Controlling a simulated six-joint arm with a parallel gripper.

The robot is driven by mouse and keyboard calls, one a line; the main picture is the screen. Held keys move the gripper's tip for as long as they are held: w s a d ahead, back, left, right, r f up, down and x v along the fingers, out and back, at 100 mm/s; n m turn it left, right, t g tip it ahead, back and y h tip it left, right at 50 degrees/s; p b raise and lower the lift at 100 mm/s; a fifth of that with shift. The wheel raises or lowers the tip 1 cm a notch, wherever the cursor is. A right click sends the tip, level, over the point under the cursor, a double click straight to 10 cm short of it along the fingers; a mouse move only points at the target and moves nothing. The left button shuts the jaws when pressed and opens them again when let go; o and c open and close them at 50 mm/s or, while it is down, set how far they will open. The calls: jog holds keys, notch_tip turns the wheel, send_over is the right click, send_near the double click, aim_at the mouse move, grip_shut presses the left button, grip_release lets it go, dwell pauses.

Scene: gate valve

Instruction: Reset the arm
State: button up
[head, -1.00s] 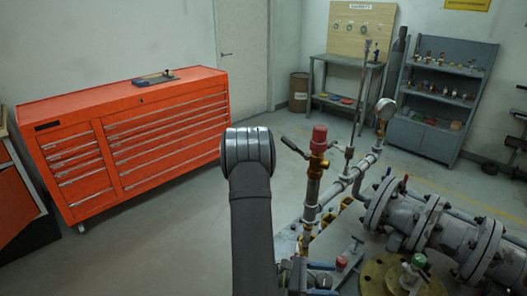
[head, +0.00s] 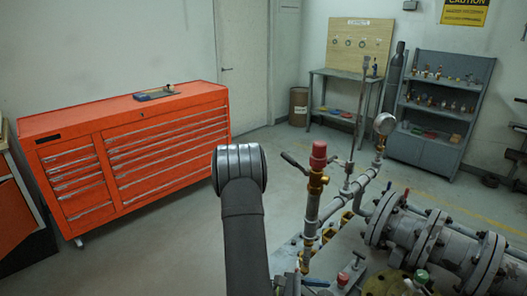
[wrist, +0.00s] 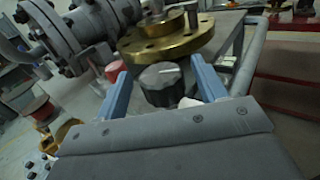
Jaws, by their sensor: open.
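My gripper (wrist: 156,72) shows in the wrist view as two blue fingers spread apart. A dark grey faceted knob (wrist: 162,86) appears between the fingers; I cannot tell whether it lies at their depth or beyond, and I see no finger closed on it. A brass flange (wrist: 168,40) is just past the fingertips, with a red cap (wrist: 115,71) near the left finger. In the head view my arm link rises at the bottom centre, and the gripper itself is out of sight. The pipe assembly with a red-topped valve (head: 318,155) stands right of the arm.
A grey flanged pipe (head: 430,240) fills the lower right, and a pressure gauge (head: 384,124) stands on the pipework. An orange tool chest (head: 125,150) is at the left. A workbench (head: 345,85) and grey shelf (head: 440,100) stand behind. Floor between is clear.

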jog(key=w+a, duration=0.2)
jog(key=a, duration=1.2)
jog(key=d, duration=0.5)
jog(key=s+d, duration=0.1)
jog(key=d, duration=0.5)
jog(key=s+d, duration=0.1)
jog(key=d, duration=0.5)
jog(key=shift+s, duration=0.25)
jog(key=shift+d+m+g, duration=0.25)
jog(key=shift+m+g, duration=0.05)
jog(key=shift+g, duration=0.2)
jog(key=shift+s+m+g+y, duration=0.15)
jog(key=shift+m+g+y, duration=0.15)
jog(key=shift+m+g, duration=0.7)
jog(key=v, duration=1.8)
jog(key=s+d+f+m+g+y, duration=0.1)
jog(key=s+d+f+g+y, duration=0.1)
jog(key=s+y, duration=0.3)
jog(key=shift+s+g+y, duration=0.25)
jog(key=shift+g+y, duration=0.25)
jog(key=shift+g, duration=0.3)
